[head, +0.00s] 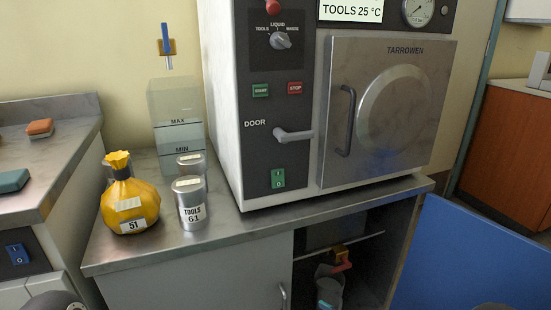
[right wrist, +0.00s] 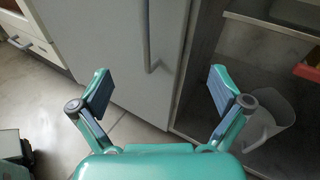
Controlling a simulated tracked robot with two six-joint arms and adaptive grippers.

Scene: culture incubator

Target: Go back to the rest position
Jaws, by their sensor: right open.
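My right gripper (right wrist: 160,90) shows in the right wrist view. Its two teal fingers are wide apart with nothing between them. It faces the grey cabinet door (right wrist: 115,50) and the cabinet's open compartment to the right. My left gripper is in neither view. In the head view the autoclave (head: 390,110) stands on the metal counter with its square, round-centred door shut.
The blue cabinet door (head: 465,260) stands open at the right, and a grey container (head: 328,288) is inside.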

